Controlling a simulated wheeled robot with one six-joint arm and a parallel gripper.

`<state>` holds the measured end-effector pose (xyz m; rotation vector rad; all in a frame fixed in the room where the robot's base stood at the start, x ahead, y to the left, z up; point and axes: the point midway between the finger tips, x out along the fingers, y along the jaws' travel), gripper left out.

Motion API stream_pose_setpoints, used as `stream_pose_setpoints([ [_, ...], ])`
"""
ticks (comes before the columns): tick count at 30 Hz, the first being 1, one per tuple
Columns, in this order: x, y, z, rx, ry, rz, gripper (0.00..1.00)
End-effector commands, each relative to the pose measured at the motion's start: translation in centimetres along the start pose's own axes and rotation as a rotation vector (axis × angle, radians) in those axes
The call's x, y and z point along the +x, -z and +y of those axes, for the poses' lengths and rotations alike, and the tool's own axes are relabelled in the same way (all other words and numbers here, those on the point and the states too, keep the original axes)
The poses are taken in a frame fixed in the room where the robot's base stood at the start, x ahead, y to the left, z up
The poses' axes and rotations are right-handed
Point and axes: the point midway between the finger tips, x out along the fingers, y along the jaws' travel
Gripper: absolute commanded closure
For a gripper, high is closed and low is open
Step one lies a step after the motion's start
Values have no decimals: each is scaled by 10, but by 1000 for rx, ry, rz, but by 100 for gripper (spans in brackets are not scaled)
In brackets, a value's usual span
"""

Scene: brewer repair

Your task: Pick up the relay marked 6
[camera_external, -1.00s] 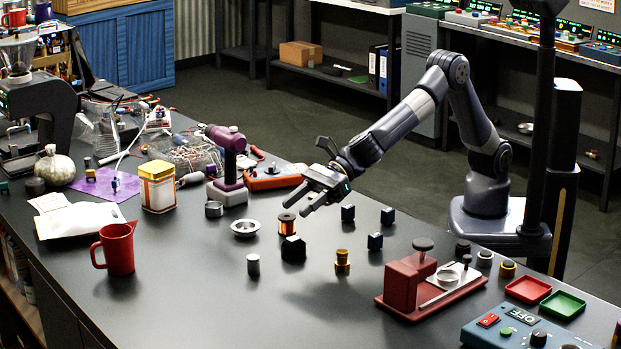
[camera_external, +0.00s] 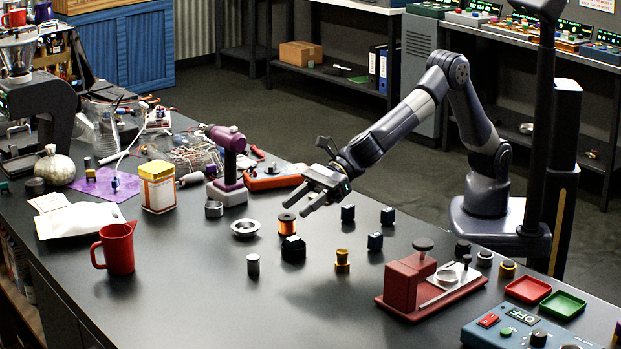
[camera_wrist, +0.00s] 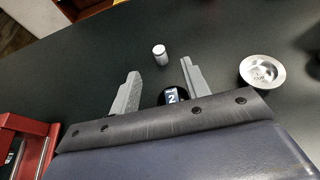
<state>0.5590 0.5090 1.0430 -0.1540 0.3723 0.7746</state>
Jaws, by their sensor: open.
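My gripper (camera_external: 296,208) is open and empty, above the table near the copper spool (camera_external: 287,224). In the wrist view, my gripper's spread fingers (camera_wrist: 159,67) show a dark piece marked 2 (camera_wrist: 172,96) between them, partly hidden by the gripper body. No 6 is readable.
A red fixture (camera_external: 405,285) is at right, a purple device (camera_external: 228,165) at left. The front middle table is clear.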

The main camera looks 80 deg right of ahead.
Motion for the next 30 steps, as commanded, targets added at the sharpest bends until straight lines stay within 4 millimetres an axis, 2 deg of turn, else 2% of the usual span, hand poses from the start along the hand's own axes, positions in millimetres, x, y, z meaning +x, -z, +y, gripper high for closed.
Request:
stream_pose_setpoints([
  [14, 0, 0, 0, 2, 0, 0, 55],
  [17, -6, 2, 2, 53, -6, 3, 55],
  [20, -22, 8, 6, 212, -23, 13, 55],
  [23, -48, 19, 12, 476, -45, 33, 55],
  [30, -123, 53, 25, 1225, -72, 89, 55],
])
